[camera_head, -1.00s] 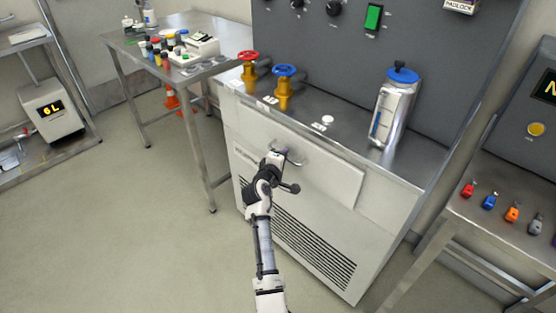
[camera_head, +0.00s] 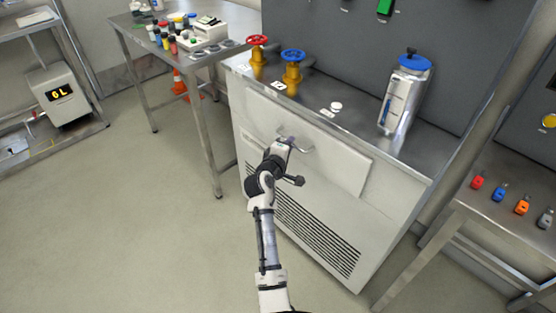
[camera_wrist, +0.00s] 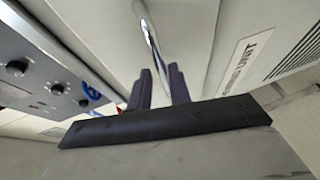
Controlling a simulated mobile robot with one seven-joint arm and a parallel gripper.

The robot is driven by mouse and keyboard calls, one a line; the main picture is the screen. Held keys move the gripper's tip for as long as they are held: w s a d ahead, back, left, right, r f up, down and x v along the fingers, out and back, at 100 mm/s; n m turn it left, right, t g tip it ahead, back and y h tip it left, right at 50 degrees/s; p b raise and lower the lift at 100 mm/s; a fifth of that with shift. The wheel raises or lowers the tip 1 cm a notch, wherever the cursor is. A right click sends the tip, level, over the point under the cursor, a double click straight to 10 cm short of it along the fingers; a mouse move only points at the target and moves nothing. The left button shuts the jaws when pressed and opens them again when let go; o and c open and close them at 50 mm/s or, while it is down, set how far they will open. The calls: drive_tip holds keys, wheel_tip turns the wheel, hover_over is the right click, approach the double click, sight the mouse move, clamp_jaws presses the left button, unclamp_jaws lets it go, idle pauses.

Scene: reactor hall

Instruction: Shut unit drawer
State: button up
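The unit drawer (camera_head: 335,160) is a pale panel in the upper front of the white unit, under the steel counter. Its front looks about flush with the unit. The curved metal drawer handle (camera_head: 305,149) shows at its middle, and also in the wrist view (camera_wrist: 148,30). My gripper (camera_head: 285,143) is at the handle, partly covering it in the head view. In the wrist view, the two dark fingers of my gripper (camera_wrist: 160,75) stand apart, and the handle bar runs down between them. I cannot tell whether they touch it.
On the counter (camera_head: 355,133) stand a red-wheeled valve (camera_head: 257,55), a blue-wheeled valve (camera_head: 292,68) and a blue-capped metal canister (camera_head: 403,95). A steel table (camera_head: 137,42) stands at the left and another (camera_head: 490,215) at the right. The floor (camera_head: 130,230) at the left is clear.

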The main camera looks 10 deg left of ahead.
drive_tip(key=b+v, duration=0.1)
drive_tip(key=v, duration=1)
drive_tip(key=shift+b, duration=0.35)
drive_tip(key=shift+w+a+f, duration=0.1)
drive_tip(key=shift+a, duration=0.1)
